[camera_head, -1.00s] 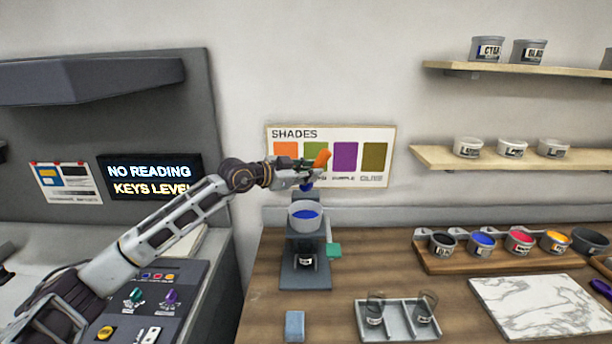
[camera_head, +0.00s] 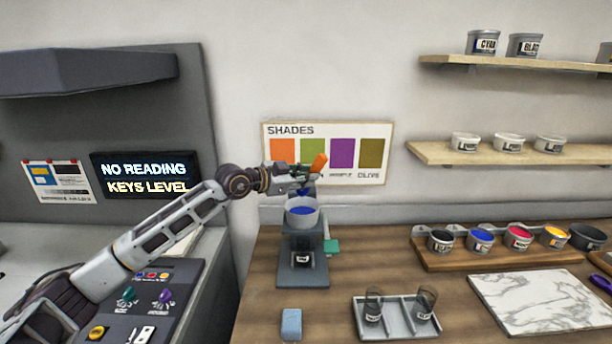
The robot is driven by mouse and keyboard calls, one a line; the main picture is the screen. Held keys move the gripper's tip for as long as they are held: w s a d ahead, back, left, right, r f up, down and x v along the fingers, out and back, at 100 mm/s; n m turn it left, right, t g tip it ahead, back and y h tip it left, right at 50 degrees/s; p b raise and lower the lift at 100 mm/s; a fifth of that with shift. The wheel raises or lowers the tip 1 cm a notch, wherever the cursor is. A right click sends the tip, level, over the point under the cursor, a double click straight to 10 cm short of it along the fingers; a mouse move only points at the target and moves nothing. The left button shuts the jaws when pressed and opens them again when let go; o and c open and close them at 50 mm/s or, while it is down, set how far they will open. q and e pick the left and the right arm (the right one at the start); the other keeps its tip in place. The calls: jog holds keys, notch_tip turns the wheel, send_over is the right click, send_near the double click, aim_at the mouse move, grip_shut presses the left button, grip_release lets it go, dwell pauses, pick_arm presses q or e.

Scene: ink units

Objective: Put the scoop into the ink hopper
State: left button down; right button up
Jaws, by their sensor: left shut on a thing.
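My left gripper (camera_head: 302,178) is shut on the scoop (camera_head: 319,162), whose orange part sticks up on the right side of the fingers. It hangs just above the ink hopper. A small dark blue part shows under the fingers; I cannot tell if it is the scoop's head or ink. The ink hopper (camera_head: 302,218) is a pale round bowl with blue ink in it, on top of a grey stand (camera_head: 303,281). A small cup sits inside the stand below the hopper. My right gripper is not in view.
Right of the stand are a tray (camera_head: 397,331) with two dark cups, a wooden rack (camera_head: 470,266) of ink tins and a marble slab (camera_head: 540,303). A blue block (camera_head: 291,323) lies in front. A control panel (camera_head: 150,308) is at left. The SHADES chart (camera_head: 328,153) hangs behind.

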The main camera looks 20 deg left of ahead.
aim_at(305, 193)
pick_arm(q)
jog(key=shift+f+b, duration=0.45)
jog(key=shift+f, duration=0.3)
jog(key=shift+a+f+b, duration=0.2)
jog(key=shift+f+b, duration=0.2)
jog(key=shift+f, duration=0.6)
jog(key=shift+w+a+f+b, duration=0.1)
jog(key=shift+a+f+b, duration=0.1)
jog(key=shift+f, duration=0.45)
jog(key=shift+w+a+f+b, duration=0.15)
jog(key=shift+f+b, duration=0.1)
jog(key=shift+f, duration=0.45)
jog(key=shift+s+a+f+b, duration=0.1)
jog(key=shift+a+f+b, duration=0.1)
jog(key=shift+f, duration=0.45)
jog(key=shift+r+p, duration=4.1)
jog(key=shift+p, duration=0.2)
jog(key=shift+r, duration=0.2)
jog(key=shift+d+r, duration=0.1)
jog(key=shift+r, duration=1)
jog(key=shift+w+d, duration=0.1)
